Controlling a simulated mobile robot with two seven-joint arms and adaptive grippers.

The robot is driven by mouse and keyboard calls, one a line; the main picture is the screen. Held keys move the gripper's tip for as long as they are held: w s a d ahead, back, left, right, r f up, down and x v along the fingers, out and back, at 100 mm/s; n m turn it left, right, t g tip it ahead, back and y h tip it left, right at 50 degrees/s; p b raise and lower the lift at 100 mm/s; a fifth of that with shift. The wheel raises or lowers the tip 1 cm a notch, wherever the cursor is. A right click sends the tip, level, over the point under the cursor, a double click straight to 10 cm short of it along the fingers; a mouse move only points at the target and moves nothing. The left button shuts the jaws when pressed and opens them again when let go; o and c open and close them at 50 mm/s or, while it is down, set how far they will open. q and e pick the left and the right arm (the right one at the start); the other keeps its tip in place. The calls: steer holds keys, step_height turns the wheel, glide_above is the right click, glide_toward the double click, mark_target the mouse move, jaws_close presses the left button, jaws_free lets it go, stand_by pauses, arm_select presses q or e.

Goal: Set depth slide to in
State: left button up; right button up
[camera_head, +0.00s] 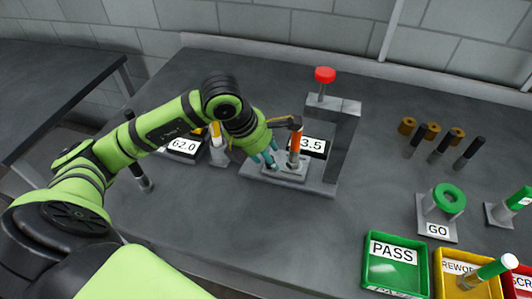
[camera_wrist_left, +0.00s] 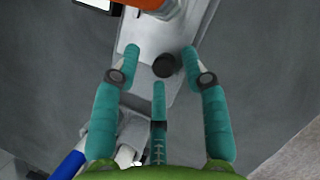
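The crimping fixture (camera_head: 345,140) is a grey base with an upright column and a red knob (camera_head: 325,75) on top. A small pale plate (camera_head: 297,174), apparently the depth slide, lies on its base; the wrist view shows a pale plate (camera_wrist_left: 147,30) with a dark round knob (camera_wrist_left: 164,66). An orange-and-grey upright part (camera_head: 294,148) stands over the plate. My left gripper (camera_head: 271,162) reaches down at the plate's left end. Its teal fingers (camera_wrist_left: 158,75) are spread with the dark knob between their tips; contact is not visible. My right gripper is out of view.
A display reading 62.0 (camera_head: 183,146) stands left of the fixture, and one reading 3.5 (camera_head: 312,145) is close behind my gripper. Green PASS tray (camera_head: 395,265), yellow tray (camera_head: 440,258) and GO gauge (camera_head: 437,232) stand right. The table front is clear.

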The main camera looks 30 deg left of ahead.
arm_select(q)
steer(key=v, duration=1.2)
steer(key=w+f+n+g+p, duration=0.1)
steer(key=f+n+g, duration=0.1)
steer(key=n, duration=0.4)
steer(key=w+d+f+n+g+h+p, duration=0.1)
steer(key=w+f+n+g+p, duration=0.1)
steer(key=f+n, duration=0.2)
steer(key=w+d+f+n+g+p, duration=0.1)
steer(key=f+n, duration=0.3)
steer(key=n, duration=0.4)
steer(key=shift+w+d+f+g+h, duration=0.15)
steer(key=shift+w+g+h, duration=0.25)
steer(key=shift+g, duration=0.3)
steer(key=shift+d+f+p, duration=0.15)
steer(key=shift+f+p, duration=0.2)
steer(key=shift+f, duration=0.2)
